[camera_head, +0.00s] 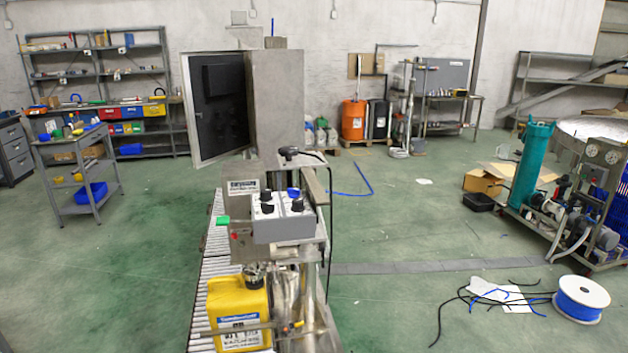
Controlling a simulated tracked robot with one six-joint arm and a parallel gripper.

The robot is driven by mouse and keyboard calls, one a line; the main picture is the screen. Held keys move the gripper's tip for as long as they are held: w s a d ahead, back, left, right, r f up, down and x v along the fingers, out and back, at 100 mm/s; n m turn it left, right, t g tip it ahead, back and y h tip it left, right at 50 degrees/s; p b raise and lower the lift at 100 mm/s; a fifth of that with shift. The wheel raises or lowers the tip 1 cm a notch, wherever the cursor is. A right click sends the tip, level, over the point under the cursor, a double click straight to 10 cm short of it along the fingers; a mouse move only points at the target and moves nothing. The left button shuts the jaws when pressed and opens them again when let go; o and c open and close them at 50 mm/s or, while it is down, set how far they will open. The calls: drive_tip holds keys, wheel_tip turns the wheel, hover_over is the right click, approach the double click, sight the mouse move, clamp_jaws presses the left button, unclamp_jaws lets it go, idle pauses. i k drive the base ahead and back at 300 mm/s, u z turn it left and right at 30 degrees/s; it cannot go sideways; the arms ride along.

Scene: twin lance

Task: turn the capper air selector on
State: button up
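A grey control box (285,226) with black selector knobs sits on the capping machine in the middle of the view. One black knob (266,197) is on the left of its top and another black knob (297,204) is on the right. A small blue part (293,191) shows behind them. I cannot read the labels, so I cannot tell which knob is the capper air selector or how it is set. A yellow jug (240,312) with a dark cap stands below the box. My gripper is not in view.
A roller conveyor (210,275) runs along the machine's left side. A tall grey cabinet (275,100) with an open door stands behind it. A blue hose reel (581,299) and loose hoses lie on the floor at right.

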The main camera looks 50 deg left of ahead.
sight(293, 194)
drive_tip(key=i, duration=2.05)
drive_tip(key=u, duration=1.55)
drive_tip(key=i, duration=0.75)
